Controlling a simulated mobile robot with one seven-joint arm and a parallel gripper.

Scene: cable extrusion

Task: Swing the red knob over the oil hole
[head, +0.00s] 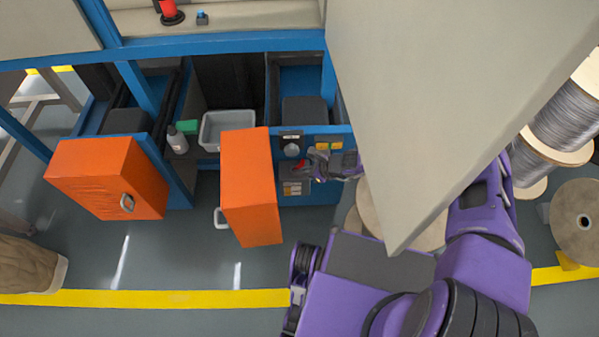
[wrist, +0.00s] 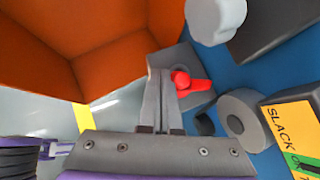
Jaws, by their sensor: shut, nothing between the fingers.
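The red knob (wrist: 190,84) is a small lever on a grey block (wrist: 188,66) fixed to the blue panel. In the wrist view its handle points right. It also shows small in the head view (head: 299,166). My gripper (wrist: 159,74) is shut and empty, its fingertips just left of the knob's round end. I cannot tell whether they touch it. In the head view my gripper (head: 308,161) is at the front of the panel, beside the knob. I cannot make out the oil hole for certain; the fingers hide part of the block.
An open orange door or drawer (wrist: 95,65) lies close to the left of my fingers. A round grey knob (wrist: 216,18), a grey cylinder (wrist: 240,115) and a yellow SLACK label (wrist: 288,125) surround the panel. A large beige panel (head: 430,90) blocks much of the head view.

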